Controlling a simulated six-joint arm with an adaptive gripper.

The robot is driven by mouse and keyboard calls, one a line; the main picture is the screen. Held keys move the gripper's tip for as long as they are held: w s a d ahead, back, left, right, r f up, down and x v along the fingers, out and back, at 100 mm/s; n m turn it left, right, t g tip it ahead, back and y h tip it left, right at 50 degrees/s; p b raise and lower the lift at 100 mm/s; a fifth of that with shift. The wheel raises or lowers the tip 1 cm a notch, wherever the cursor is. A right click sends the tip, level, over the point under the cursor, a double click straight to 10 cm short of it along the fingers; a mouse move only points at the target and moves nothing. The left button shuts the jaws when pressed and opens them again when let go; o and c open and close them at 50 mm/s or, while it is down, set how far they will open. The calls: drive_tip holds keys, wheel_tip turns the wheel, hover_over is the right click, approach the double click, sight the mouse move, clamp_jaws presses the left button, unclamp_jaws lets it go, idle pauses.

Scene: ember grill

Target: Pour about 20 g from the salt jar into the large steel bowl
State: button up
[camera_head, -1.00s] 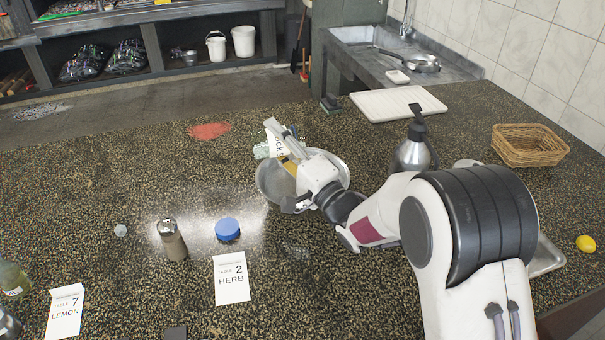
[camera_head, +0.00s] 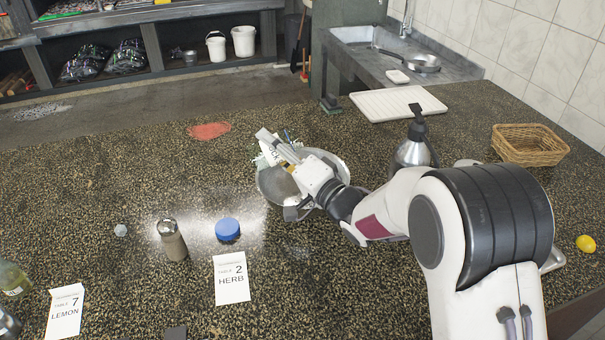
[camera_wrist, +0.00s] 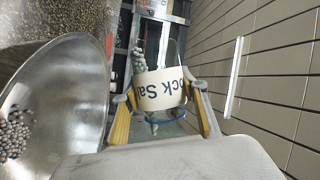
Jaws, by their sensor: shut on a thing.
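My gripper (camera_wrist: 164,105) is shut on the salt jar (camera_wrist: 160,90), a clear jar with a cream "Rock Salt" label. The label reads upside down in the wrist view. The jar is tipped well over, with grey grains along one inner side. In the head view the jar (camera_head: 268,156) is partly hidden by my gripper (camera_head: 285,152), above the far left rim of the large steel bowl (camera_head: 272,186). In the wrist view the bowl (camera_wrist: 70,85) lies beside the jar, with a small heap of grey grains (camera_wrist: 15,133) inside. I cannot make out grains falling.
A blue lid (camera_head: 228,229) lies near the HERB card (camera_head: 231,278). A pepper-mill-like container (camera_head: 172,240) stands to its left. A steel pump bottle (camera_head: 413,150) stands close to my arm. A red patch (camera_head: 209,131) lies beyond the bowl. The counter's left middle is mostly clear.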

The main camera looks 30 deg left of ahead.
sight(260, 155)
wheel_tip(260, 155, down, 3)
drive_tip(key=n+h, duration=0.1)
drive_tip(key=n, duration=0.1)
drive_tip(key=n+h, duration=0.1)
drive_tip(key=n, duration=0.1)
drive_tip(key=shift+w+d+r+n+g, duration=0.1)
drive_tip(key=shift+w+r+n+g, duration=0.1)
drive_tip(key=shift+n+g, duration=0.15)
drive_tip(key=shift+s+r+n+h, duration=0.1)
drive_tip(key=shift+r+n+h, duration=0.3)
drive_tip(key=shift+n, duration=0.15)
drive_tip(key=shift+s+a+r+n+h, duration=0.25)
drive_tip(key=shift+s+a+n+h, duration=0.1)
drive_tip(key=shift+n, duration=0.15)
drive_tip(key=shift+s+a+f+n+h, duration=0.25)
drive_tip(key=shift+s+a+n+h, duration=0.15)
drive_tip(key=shift+n, duration=0.4)
drive_tip(key=shift+s+a+r+n+h, duration=0.3)
drive_tip(key=shift+r+n+h, duration=0.15)
drive_tip(key=shift+r+n, duration=0.15)
drive_tip(key=shift+s+a+f+n+t+h, duration=0.15)
drive_tip(key=shift+a+f+n+t+h, duration=0.1)
drive_tip(key=shift+n+t+h, duration=0.3)
drive_tip(key=shift+f, duration=0.1)
